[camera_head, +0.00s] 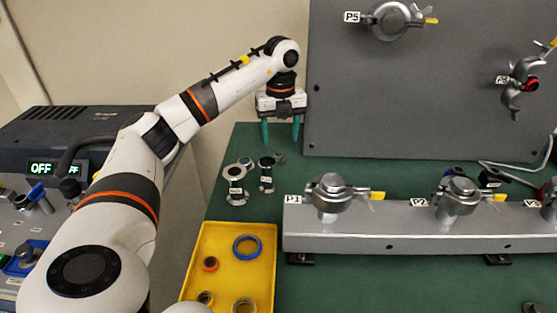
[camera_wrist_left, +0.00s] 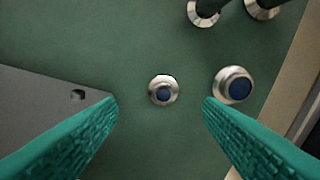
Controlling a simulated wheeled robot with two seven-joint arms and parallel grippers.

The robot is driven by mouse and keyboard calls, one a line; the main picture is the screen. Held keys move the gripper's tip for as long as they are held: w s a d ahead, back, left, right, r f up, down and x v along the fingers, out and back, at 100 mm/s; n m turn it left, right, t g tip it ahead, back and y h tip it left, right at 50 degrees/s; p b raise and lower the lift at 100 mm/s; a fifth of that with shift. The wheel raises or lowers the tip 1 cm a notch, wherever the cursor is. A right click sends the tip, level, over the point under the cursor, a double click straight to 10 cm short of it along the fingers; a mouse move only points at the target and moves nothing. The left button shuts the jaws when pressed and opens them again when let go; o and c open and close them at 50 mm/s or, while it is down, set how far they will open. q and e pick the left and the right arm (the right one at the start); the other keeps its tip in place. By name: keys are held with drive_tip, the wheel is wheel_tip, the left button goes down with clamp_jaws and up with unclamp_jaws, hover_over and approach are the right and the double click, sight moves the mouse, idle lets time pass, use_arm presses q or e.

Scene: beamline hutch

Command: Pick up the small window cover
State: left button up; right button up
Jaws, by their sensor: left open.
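The small window cover (camera_wrist_left: 164,90) is a small round metal piece with a dark blue centre, lying on the green table. In the head view it appears as a small grey disc (camera_head: 280,158) behind the fittings. A larger round cover (camera_wrist_left: 233,85) with a blue centre lies beside it, to the right in the wrist view. My left gripper (camera_head: 281,138) points down with its green fingers apart and nothing between them. In the wrist view the small cover shows between and just beyond the fingertips (camera_wrist_left: 160,101). My right gripper is not in view.
A grey upright panel (camera_head: 400,110) stands close to the right of the left gripper. Metal fittings (camera_head: 237,186) stand nearer me. A yellow tray (camera_head: 262,275) with rings and a grey rail (camera_head: 390,240) with clamps lie in front. The table edge is close on the left.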

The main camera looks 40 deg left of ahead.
sight(278, 154)
use_arm(q)
drive_tip(key=f, duration=0.5)
drive_tip(key=shift+s+a+f, duration=0.1)
drive_tip(key=shift+a+f, duration=0.2)
drive_tip(key=shift+f, duration=0.1)
drive_tip(key=c, duration=1.1)
drive_tip(key=shift+r, duration=0.1)
